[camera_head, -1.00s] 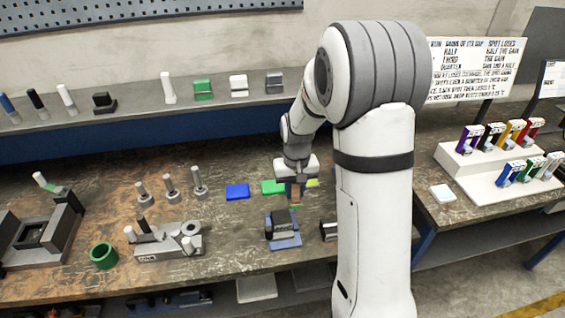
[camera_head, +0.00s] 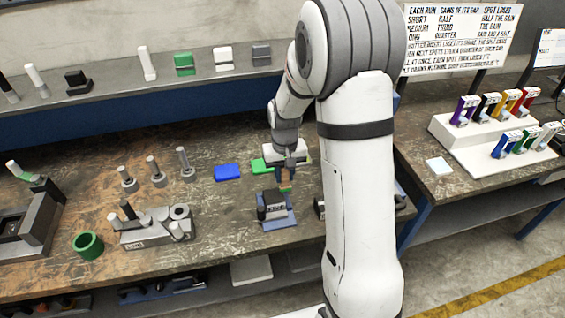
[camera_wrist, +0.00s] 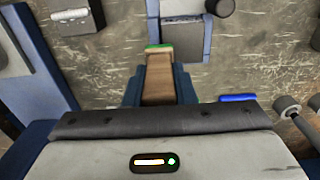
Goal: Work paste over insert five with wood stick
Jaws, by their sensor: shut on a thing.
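My gripper (camera_head: 286,170) is shut on the wood stick (camera_wrist: 158,78), a flat brown strip with a green tip (camera_wrist: 158,47). The stick also shows in the head view (camera_head: 286,178), pointing down. Its tip is just behind and to the right of a dark block on a blue base (camera_head: 280,222). That base also shows in the wrist view (camera_wrist: 185,42), just beyond the tip. I cannot tell whether the tip touches it. No number five is readable, so I cannot tell which piece is insert five, and no paste is clearly seen apart from the green on the tip.
A blue pad (camera_head: 227,172) and a green pad (camera_head: 262,165) lie left of my gripper. Coloured pieces stand on a white stepped rack (camera_head: 470,140) on the right.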

